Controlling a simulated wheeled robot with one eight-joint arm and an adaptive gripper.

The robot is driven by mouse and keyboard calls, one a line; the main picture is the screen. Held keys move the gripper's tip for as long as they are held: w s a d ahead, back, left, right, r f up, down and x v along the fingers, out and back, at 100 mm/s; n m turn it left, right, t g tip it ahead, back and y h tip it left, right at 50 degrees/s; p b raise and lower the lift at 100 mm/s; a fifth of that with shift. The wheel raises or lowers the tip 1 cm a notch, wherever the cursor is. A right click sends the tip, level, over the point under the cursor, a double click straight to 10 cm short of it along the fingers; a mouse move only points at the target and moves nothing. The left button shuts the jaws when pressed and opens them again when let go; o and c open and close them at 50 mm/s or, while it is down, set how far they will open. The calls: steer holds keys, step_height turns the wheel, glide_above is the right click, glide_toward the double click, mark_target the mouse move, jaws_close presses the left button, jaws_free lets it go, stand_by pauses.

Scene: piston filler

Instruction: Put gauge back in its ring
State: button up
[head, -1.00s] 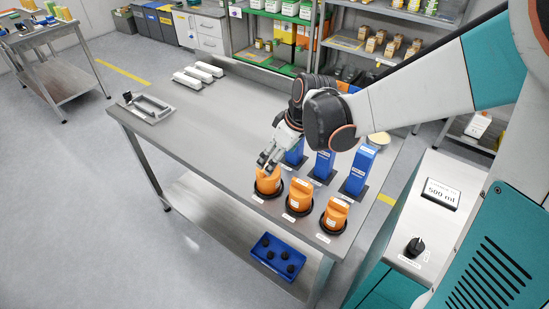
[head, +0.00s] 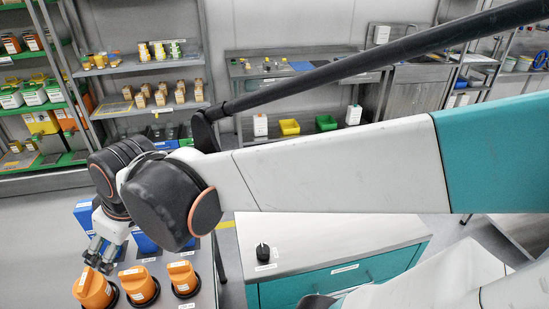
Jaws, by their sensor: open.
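Three orange labelled gauge-like pieces stand in black rings at the near end of the steel table in the head view: a left one (head: 92,291), a middle one (head: 138,286) and a right one (head: 183,278). Which is the task's gauge, I cannot tell. My gripper (head: 98,266) is open, its fingers pointing down at the top of the left orange piece. Contact between them cannot be made out. The left piece's ring (head: 113,295) is partly hidden by it, and the bottom edge of the picture cuts off the front.
Blue blocks (head: 145,243) stand behind the orange pieces, partly hidden by my arm. A white-topped cabinet with a black knob (head: 262,252) stands to the right. Stocked shelves (head: 150,108) and a back bench (head: 290,75) line the far side.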

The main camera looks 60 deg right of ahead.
steer(key=s+d+r+m+t+h, duration=0.1)
steer(key=s+d+m, duration=0.2)
steer(key=s, duration=0.4)
steer(key=shift+s+t, duration=0.25)
steer(key=shift+t, duration=0.15)
steer(key=shift+d, duration=0.1)
stand_by(0.7)
